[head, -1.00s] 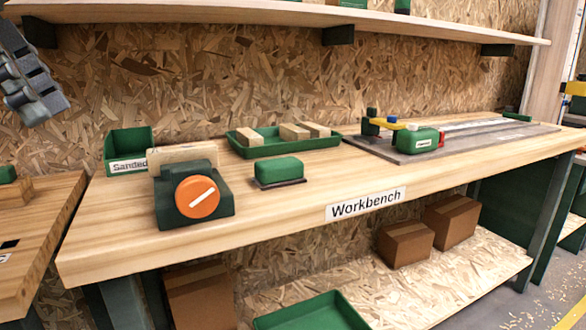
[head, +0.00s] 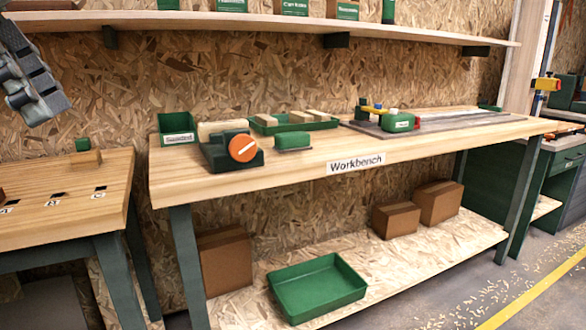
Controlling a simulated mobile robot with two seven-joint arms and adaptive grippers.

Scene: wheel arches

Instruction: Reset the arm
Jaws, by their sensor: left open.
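My left gripper (head: 38,98) hangs at the upper left of the head view, in front of the chipboard wall. It is open, with nothing seen between its fingers, and is clear of both tables. My right gripper is not in view. The workbench (head: 420,150) stands ahead, with a dark green vise (head: 218,156) with an orange knob and a wooden block (head: 222,128) at it. A green sanding block (head: 293,141) sits to the right of the vise.
A green bin labelled Sanded (head: 176,127), a green tray (head: 262,128) of wooden blocks and a guide rail board (head: 450,126) are on the workbench. An empty green crate (head: 318,288) and cardboard boxes are on the lower shelf. A second table (head: 60,195) stands left. Floor is open at lower right.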

